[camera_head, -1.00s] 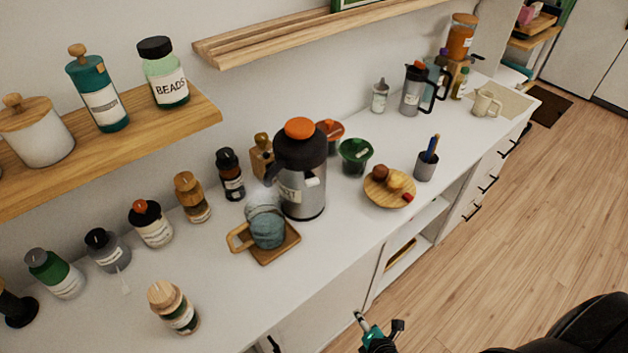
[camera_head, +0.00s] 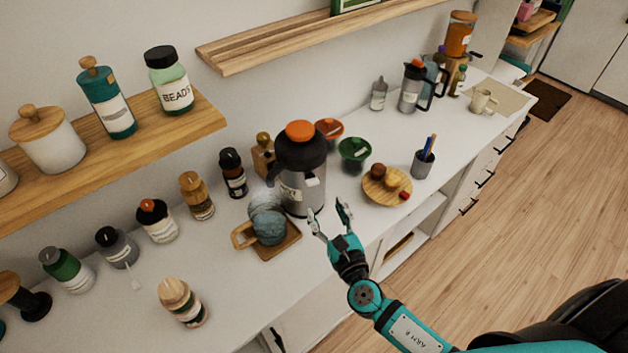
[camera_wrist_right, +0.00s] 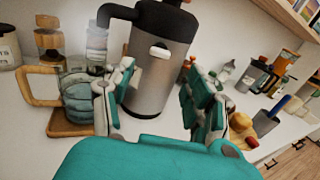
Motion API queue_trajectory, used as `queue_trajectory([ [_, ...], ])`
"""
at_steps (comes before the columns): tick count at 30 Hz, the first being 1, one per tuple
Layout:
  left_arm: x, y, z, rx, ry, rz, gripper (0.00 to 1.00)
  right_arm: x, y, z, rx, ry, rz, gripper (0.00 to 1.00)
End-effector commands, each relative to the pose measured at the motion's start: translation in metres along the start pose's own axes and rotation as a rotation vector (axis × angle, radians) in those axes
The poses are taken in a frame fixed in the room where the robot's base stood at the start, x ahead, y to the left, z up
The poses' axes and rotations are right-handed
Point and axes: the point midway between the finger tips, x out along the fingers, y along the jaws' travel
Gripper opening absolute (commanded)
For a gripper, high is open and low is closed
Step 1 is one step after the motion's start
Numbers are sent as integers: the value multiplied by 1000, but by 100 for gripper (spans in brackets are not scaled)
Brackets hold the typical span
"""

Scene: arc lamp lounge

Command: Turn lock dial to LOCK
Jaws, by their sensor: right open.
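A steel pump flask (camera_head: 293,185) with a black top stands on the white counter. Its round orange top piece (camera_head: 300,131) looks like the dial; no LOCK mark or pointer is legible on it. My right gripper (camera_head: 327,209) is open and empty in front of the flask, below the height of the orange piece. In the right wrist view the flask's steel body (camera_wrist_right: 158,82) shows between the open fingers (camera_wrist_right: 158,75), apart from them. The orange top is out of that view. My left gripper is not in view.
A blue-grey mug (camera_head: 269,228) on a wooden coaster (camera_head: 285,243) stands left of the gripper. A wooden plate (camera_head: 374,195) with small items lies to the right. Bottles line the wall at left; a shelf (camera_head: 330,42) hangs above.

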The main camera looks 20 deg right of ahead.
Motion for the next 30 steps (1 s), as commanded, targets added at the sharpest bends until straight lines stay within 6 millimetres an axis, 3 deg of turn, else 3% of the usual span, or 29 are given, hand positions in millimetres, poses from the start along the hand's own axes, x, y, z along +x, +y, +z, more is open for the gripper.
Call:
queue_trajectory([
  [6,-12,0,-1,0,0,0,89,49,0,3,-1,-2,0,56],
  [12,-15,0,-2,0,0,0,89,78,0,1,2,0,-1,56],
  [18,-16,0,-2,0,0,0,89,90,0,0,1,0,0,56],
  [26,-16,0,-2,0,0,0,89,90,0,-1,2,1,0,56],
  [30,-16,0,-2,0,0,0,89,90,0,0,2,1,0,37],
])
